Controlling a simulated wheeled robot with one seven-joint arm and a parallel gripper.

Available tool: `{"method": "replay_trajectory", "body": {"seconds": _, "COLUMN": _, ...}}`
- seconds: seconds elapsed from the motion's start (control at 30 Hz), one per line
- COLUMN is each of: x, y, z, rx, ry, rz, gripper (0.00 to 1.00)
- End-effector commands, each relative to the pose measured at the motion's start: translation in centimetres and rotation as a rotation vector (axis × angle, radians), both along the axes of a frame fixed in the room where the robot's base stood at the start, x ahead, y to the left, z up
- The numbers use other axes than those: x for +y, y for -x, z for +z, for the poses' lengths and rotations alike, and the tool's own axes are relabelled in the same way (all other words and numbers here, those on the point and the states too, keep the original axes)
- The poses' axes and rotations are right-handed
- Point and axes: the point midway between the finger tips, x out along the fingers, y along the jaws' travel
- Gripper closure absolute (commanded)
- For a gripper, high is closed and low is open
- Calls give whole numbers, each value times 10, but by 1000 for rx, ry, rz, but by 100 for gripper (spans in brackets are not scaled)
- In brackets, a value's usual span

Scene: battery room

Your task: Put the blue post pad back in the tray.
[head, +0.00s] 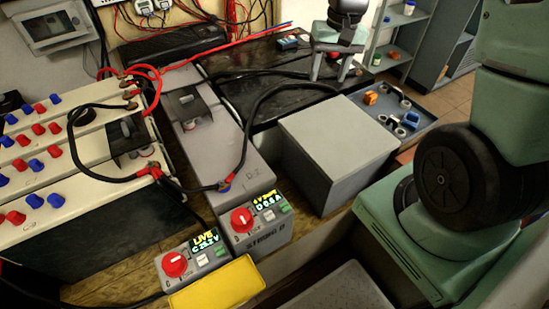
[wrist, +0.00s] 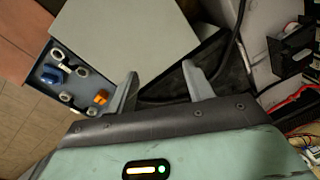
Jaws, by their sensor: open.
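A blue post pad (head: 411,119) lies inside the shallow blue-grey tray (head: 425,115), near its front right end. In the wrist view the pad (wrist: 52,76) is at the tray's left part, and the tray (wrist: 77,84) is at the left. An orange piece (head: 370,97) and several grey rings lie in the same tray. My gripper (head: 331,77) is open and points down over the black battery top, behind and left of the tray. In the wrist view the gap between my fingers (wrist: 160,78) is empty, with the fingers apart from the pad.
A large grey box (head: 338,145) stands directly left of the tray. A black cable (head: 290,84) runs across the black battery top close to my fingers. Batteries with red cables and switch boxes (head: 255,217) fill the left. A shelf (head: 400,25) stands behind.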

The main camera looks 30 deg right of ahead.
Motion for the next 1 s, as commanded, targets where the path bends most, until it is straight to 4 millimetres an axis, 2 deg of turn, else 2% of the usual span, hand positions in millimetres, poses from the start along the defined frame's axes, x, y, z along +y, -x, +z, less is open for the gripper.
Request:
{"method": "replay_trajectory", "body": {"seconds": 0.03, "x": 49, "y": 6, "z": 9, "rx": -8, "ry": -3, "rz": 130, "gripper": 48}}
{"method": "replay_trajectory", "body": {"seconds": 0.1, "x": 106, "y": 24, "z": 19, "rx": -14, "ry": -4, "rz": 297, "gripper": 48}}
{"method": "replay_trajectory", "body": {"seconds": 0.17, "x": 150, "y": 47, "z": 25, "rx": -16, "ry": -2, "rz": 441, "gripper": 48}}
{"method": "replay_trajectory", "body": {"seconds": 0.2, "x": 175, "y": 65, "z": 29, "rx": -19, "ry": 1, "rz": 535, "gripper": 48}}
{"method": "replay_trajectory", "body": {"seconds": 0.3, "x": 223, "y": 112, "z": 36, "rx": -24, "ry": 14, "rz": 749, "gripper": 48}}
{"method": "replay_trajectory", "body": {"seconds": 0.33, "x": 233, "y": 125, "z": 37, "rx": -27, "ry": 18, "rz": 805, "gripper": 48}}
{"method": "replay_trajectory", "body": {"seconds": 0.4, "x": 250, "y": 154, "z": 39, "rx": -30, "ry": 30, "rz": 916, "gripper": 48}}
{"method": "replay_trajectory", "body": {"seconds": 0.5, "x": 262, "y": 182, "z": 40, "rx": -34, "ry": 43, "rz": 1027, "gripper": 48}}
{"method": "replay_trajectory", "body": {"seconds": 0.6, "x": 267, "y": 196, "z": 40, "rx": -37, "ry": 50, "rz": 1084, "gripper": 48}}
{"method": "replay_trajectory", "body": {"seconds": 1.0, "x": 268, "y": 200, "z": 44, "rx": -37, "ry": 52, "rz": 1096, "gripper": 48}}
